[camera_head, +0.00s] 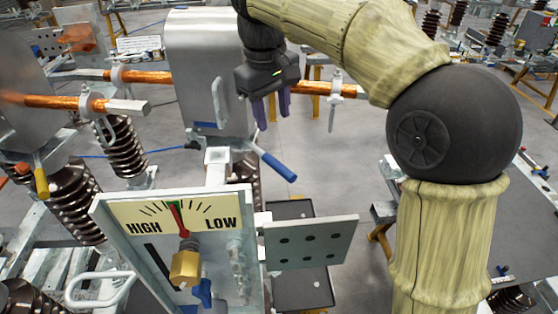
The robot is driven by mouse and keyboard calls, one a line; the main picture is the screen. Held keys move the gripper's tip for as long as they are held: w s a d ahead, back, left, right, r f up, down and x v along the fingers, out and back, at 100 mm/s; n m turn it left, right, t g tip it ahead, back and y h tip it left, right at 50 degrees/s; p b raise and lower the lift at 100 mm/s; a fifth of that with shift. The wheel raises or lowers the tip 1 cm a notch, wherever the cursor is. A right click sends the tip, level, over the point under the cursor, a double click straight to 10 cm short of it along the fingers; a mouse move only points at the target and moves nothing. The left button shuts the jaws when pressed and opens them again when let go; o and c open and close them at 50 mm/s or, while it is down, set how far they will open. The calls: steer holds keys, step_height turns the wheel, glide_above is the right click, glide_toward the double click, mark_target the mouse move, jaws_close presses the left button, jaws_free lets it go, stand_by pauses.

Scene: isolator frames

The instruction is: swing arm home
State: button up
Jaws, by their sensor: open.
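My arm (440,150) comes up from the lower right, bends at a large dark joint and reaches across the top to the left. My gripper (271,108) hangs at its end with two purple fingers pointing down. It is open and nothing shows between the fingers. It appears in front of a copper bar (312,88) and right of a grey metal housing (205,60); how far apart they are I cannot tell.
A gauge box (180,215) marked HIGH and LOW, with a brass fitting (186,265), stands below. A blue-handled lever (278,167) and a perforated plate (310,242) are near it. Ribbed insulators (125,147) stand left. Grey floor (340,165) shows between.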

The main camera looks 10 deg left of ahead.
mark_target(279, 165)
steer(key=f+b, duration=0.3)
steer(key=f, duration=0.1)
steer(key=f+b, duration=0.2)
steer(key=f, duration=0.3)
steer(key=w+d+f+b, duration=0.1)
steer(key=f+b, duration=0.2)
steer(key=f, duration=0.2)
steer(key=shift+f+b, duration=0.1)
steer(key=shift+b, duration=0.25)
jaws_close()
